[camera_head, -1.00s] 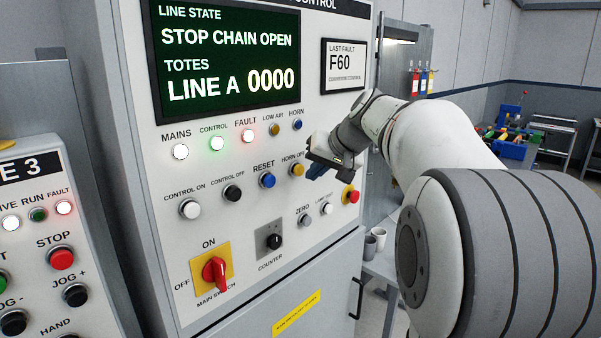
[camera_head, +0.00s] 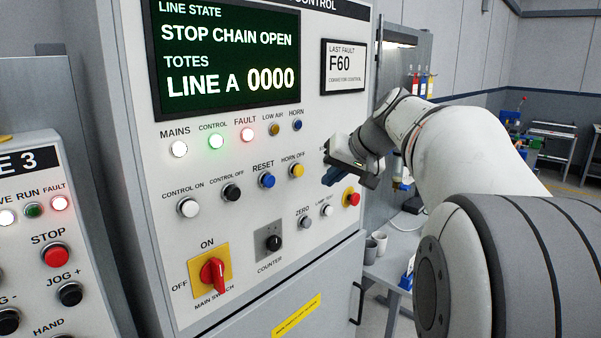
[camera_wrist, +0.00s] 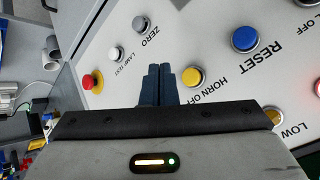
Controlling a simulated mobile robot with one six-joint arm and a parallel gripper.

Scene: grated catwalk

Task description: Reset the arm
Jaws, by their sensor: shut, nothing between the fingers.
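My gripper (camera_head: 334,177) is in front of the right side of the control panel (camera_head: 330,115), with its fingers pointing down and left toward the panel. In the wrist view, the two dark blue fingers (camera_wrist: 157,84) lie together with nothing between them. They appear beside the yellow HORN OFF button (camera_wrist: 192,77); whether they touch the panel cannot be told. The blue RESET button (camera_head: 267,180) is left of the gripper in the head view. The screen (camera_head: 228,58) reads STOP CHAIN OPEN, LINE A 0000. MAINS, CONTROL and FAULT lamps are lit.
The red emergency button (camera_head: 351,198) sits just below and right of my gripper. The red main switch (camera_head: 213,273) is at lower left. A second console (camera_head: 38,230) stands at the far left. A low table (camera_head: 395,262) with cups is right of the cabinet.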

